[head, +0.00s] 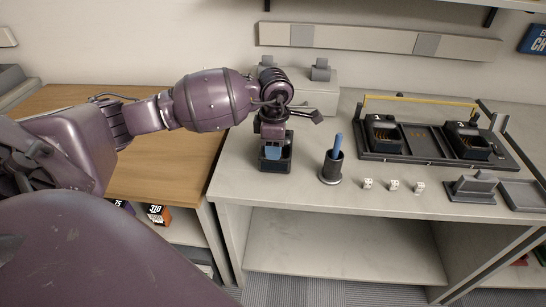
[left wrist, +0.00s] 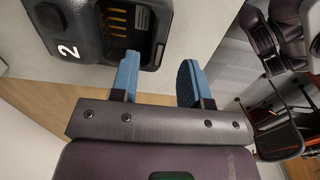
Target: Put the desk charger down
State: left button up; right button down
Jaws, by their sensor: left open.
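The desk charger (head: 264,166) is a small black cradle standing upright on the grey tabletop near its left front edge. In the left wrist view the charger (left wrist: 88,46) shows a white 2 and gold contacts in its empty pocket. My left gripper (head: 273,152) reaches down over the charger in the head view and hides part of it. In the left wrist view the left gripper (left wrist: 160,82) has its two blue fingers apart with nothing between them. One finger lies close beside the charger's edge; I cannot tell whether they touch. My right gripper is not in view.
A black cup with a blue stick (head: 332,164) stands right of the charger. Several small white dice (head: 393,185) lie further right. A black tray with a yellow bar (head: 420,146) holds two black units behind. A wooden surface (head: 165,150) adjoins at left.

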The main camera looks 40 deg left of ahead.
pick_arm(q)
notch_tip(320, 180, up, 6)
dwell(0.4)
jog(key=shift+d, duration=0.1)
